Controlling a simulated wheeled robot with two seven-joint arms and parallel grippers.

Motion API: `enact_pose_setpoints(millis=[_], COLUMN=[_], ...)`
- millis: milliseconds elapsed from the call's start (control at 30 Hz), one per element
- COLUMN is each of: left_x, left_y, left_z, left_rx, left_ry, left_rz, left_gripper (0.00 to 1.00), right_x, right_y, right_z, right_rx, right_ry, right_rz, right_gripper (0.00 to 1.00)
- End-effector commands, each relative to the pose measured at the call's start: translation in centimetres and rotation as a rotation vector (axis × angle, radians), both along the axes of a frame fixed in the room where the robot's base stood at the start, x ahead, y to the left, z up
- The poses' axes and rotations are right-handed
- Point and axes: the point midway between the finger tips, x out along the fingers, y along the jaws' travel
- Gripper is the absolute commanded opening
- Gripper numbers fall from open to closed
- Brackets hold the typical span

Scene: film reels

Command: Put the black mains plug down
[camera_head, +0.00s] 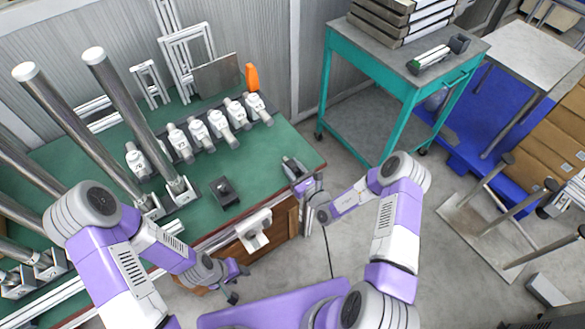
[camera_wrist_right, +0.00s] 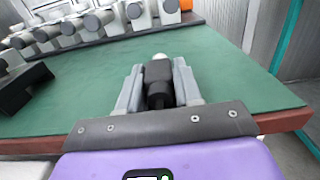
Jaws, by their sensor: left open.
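The black mains plug (camera_wrist_right: 158,75) is between the two grey fingers of my right gripper (camera_wrist_right: 158,88) in the right wrist view, with a finger against each side. A small pale tip shows at its far end. In the head view my right gripper (camera_head: 297,172) is over the right front part of the green tabletop (camera_head: 270,155), near its edge. Whether the plug touches the tabletop is not clear. My left gripper (camera_head: 234,284) is open and empty, low in front of the table.
A black block (camera_head: 224,191) sits on the tabletop left of my right gripper. Several white fittings (camera_head: 218,124) stand in a row behind. A white box (camera_head: 253,229) is at the front edge. A thin dark cord (camera_head: 328,250) hangs beside the table. Green surface around the plug is clear.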

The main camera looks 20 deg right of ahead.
Motion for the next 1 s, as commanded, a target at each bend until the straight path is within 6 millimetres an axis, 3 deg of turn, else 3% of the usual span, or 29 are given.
enact_pose_setpoints(millis=[33, 100, 300, 700, 1000], left_x=[0.0, 0.0, 0.0, 0.0, 0.0], left_y=[0.0, 0.0, 0.0, 0.0, 0.0], left_z=[-0.1, -0.1, 0.8, 2.2, 2.6], left_rx=[0.000, 0.000, 0.000, 0.000, 0.000], left_ry=[0.000, 0.000, 0.000, 0.000, 0.000], left_rz=[0.000, 0.000, 0.000, 0.000, 0.000], left_gripper=[0.43, 0.43, 0.43, 0.43, 0.43], right_x=[-0.5, -0.5, -0.6, -8.6, -11.5], right_y=[-0.1, -0.1, -0.1, -3.0, -4.0], right_z=[-1.5, -1.5, 0.1, 0.1, 0.3], right_rx=[-0.010, -0.010, -0.009, -0.006, -0.005], right_ry=[0.037, 0.038, 0.038, 0.036, 0.025], right_rz=[0.001, 0.000, 0.001, -0.001, 0.002], right_gripper=[0.49, 0.58, 0.59, 0.59, 0.59])
